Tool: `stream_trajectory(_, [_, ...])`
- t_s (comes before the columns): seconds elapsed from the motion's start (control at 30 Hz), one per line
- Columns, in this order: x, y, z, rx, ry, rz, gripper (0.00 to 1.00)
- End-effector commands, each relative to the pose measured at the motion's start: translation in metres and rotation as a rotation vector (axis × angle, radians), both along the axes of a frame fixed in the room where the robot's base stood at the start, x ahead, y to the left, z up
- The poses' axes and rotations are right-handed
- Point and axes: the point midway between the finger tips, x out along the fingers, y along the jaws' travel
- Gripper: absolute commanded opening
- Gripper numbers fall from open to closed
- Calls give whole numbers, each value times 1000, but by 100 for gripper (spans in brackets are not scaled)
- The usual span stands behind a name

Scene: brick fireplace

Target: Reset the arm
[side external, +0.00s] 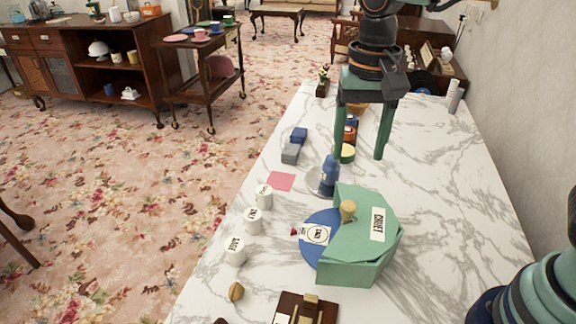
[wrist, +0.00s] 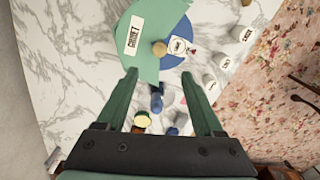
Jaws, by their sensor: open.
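My gripper (side external: 361,156) is open in the side external view, its two green fingers pointing down over the marble tabletop (side external: 455,170). The wrist view shows the same open gripper (wrist: 159,75) with nothing held between its fingers. In the side view, the green cruet box (side external: 350,262) and the blue plate (side external: 313,252) under it are nearer the camera than the fingers. A blue bottle (side external: 329,175) stands close to the left finger; whether they touch is unclear. The bottle (wrist: 156,100) also shows between the fingers in the wrist view.
Several white labelled jars (side external: 264,197) line the table's left side. Blue and grey blocks (side external: 291,152), a pink square (side external: 281,181) and a small orange-and-blue item (side external: 350,131) lie near the fingers. The table's right side is mostly clear beside the wall.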

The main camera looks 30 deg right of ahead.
Motion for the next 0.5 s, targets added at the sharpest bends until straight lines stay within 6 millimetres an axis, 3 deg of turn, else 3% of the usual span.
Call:
stream_trajectory(0.17, [-2,-9,4,8,-25,24,69])
stream_trajectory(0.5, [-24,-80,25,1,-285,291,69])
